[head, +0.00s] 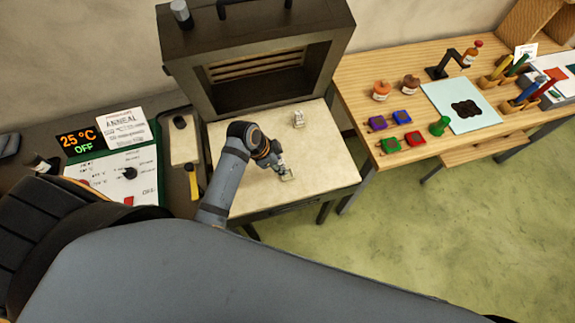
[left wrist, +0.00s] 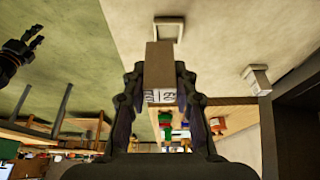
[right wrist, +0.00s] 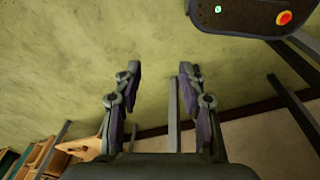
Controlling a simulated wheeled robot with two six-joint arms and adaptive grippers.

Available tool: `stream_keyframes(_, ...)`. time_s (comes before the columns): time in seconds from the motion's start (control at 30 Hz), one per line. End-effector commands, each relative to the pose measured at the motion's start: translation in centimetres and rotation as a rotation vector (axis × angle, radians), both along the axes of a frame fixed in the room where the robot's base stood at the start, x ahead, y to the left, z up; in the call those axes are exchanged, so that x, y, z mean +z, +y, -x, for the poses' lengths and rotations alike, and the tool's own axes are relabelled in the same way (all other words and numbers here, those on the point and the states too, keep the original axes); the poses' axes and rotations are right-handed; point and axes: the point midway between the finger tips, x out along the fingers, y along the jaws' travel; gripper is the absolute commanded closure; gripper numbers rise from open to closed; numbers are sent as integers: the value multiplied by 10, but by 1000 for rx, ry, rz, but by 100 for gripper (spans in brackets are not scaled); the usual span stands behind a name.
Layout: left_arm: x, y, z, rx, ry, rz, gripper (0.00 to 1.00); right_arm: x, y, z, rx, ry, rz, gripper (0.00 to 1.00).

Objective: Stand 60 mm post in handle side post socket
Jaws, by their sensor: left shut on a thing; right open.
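My left gripper (head: 279,167) is low over the pale kiln shelf (head: 325,165), near its front middle. In the left wrist view the left gripper (left wrist: 160,78) is shut on a grey-brown block-shaped post (left wrist: 160,62), whose pale end carries a printed mark that I cannot read surely. A pale square socket (left wrist: 168,25) lies on the shelf just beyond the post's far end; it also shows beside the gripper in the head view (head: 288,177). Whether the post touches it I cannot tell. My right gripper (right wrist: 155,90) is open and empty over the floor.
A short pale post or fixture (head: 298,119) stands farther back on the shelf, near the open kiln (head: 262,60). The control panel (head: 115,165) and a yellow-handled tool (head: 193,182) are left. The wooden bench (head: 350,90) with coloured pieces is right.

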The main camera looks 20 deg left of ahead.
Motion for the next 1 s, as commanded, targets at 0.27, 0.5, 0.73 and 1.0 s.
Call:
stream_keyframes(0.27, -34, -14, -25, 2, -1, 2, 100, 6, -4, 33, 0, 52, 5, 59)
stream_keyframes(0.5, -54, -16, -28, 2, 2, 0, 100, 11, -5, 33, 1, 52, 7, 59)
stream_keyframes(0.73, -71, -15, -28, 3, -2, 1, 100, 14, -8, 21, 1, 33, 10, 59)
stream_keyframes(1.0, -73, -15, -28, 3, -1, 0, 68, 13, -8, 21, 1, 34, 10, 59)
